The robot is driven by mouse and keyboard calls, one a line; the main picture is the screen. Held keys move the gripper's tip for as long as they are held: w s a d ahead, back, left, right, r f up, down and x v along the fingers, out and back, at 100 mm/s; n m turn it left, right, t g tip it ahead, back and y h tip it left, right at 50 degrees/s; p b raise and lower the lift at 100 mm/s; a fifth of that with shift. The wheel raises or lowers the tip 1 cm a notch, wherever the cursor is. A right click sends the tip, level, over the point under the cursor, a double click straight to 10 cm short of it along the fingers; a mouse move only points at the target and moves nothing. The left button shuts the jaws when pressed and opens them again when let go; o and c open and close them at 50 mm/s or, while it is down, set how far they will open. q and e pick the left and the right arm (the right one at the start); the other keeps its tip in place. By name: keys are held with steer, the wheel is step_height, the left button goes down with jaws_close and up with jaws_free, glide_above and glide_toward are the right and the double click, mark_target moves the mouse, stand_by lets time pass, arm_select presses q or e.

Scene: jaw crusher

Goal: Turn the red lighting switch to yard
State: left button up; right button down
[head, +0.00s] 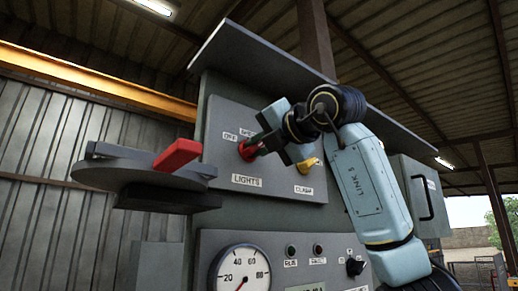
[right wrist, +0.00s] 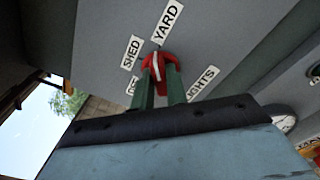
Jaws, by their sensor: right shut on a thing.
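The red lighting switch (right wrist: 162,62) is a knob with a white line, on the grey panel above the LIGHTS label (right wrist: 203,84). OFF, SHED (right wrist: 131,52) and YARD (right wrist: 168,20) labels surround it. In the right wrist view its white line points up, between SHED and YARD; exactly which mark it meets is hard to tell. My right gripper (right wrist: 161,88) is shut on the knob, one finger on each side. In the head view the gripper (head: 259,146) partly hides the red switch (head: 246,151). My left gripper is in neither view.
A yellow CLAMP knob (head: 307,165) sits close to the right of my gripper. A red-handled lever (head: 177,154) on a dark round plate juts out at left. A gauge (head: 241,271) and small buttons are below. A hood (head: 262,58) overhangs the panel.

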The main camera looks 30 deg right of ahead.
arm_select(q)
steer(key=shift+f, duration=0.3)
arm_select(e)
steer(key=shift+m, duration=1.1)
steer(key=c, duration=1.4)
jaws_free()
